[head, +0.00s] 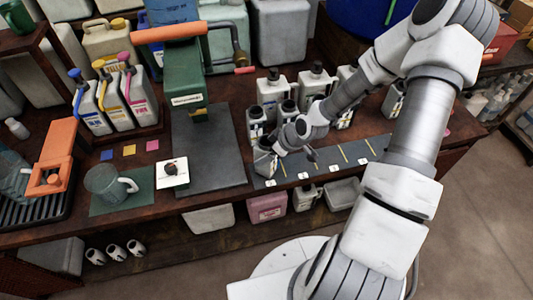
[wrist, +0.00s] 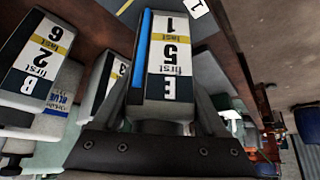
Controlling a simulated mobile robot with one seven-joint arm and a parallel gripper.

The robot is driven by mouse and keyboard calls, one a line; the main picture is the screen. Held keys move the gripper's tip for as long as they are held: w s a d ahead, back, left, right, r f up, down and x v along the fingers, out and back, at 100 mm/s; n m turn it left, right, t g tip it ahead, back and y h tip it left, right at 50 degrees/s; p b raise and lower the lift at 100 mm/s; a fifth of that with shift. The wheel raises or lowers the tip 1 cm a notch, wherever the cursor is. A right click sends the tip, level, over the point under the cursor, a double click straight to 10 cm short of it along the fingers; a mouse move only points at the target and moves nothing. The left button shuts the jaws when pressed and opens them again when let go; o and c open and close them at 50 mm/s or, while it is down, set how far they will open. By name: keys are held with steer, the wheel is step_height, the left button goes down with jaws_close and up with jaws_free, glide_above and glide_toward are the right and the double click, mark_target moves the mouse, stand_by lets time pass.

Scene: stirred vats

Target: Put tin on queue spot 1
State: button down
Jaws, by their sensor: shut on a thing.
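My gripper (head: 272,148) is shut on a grey-white tin (head: 264,163). The card's number is too small to read. I cannot tell whether the tin touches the strip. My wrist partly hides it.
Several similar tins stand behind the strip, including one (head: 272,92) at the back. A dark grey plate (head: 210,160) lies left of the strip. The strip's middle looks clear.

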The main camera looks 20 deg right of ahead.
steer(key=shift+f, duration=0.15)
jaws_free()
steer(key=shift+r, duration=0.35)
steer(key=p+v, duration=0.4)
steer(key=v, duration=0.7)
steer(key=shift+s+d+r, duration=0.2)
steer(key=shift+s+r, duration=0.05)
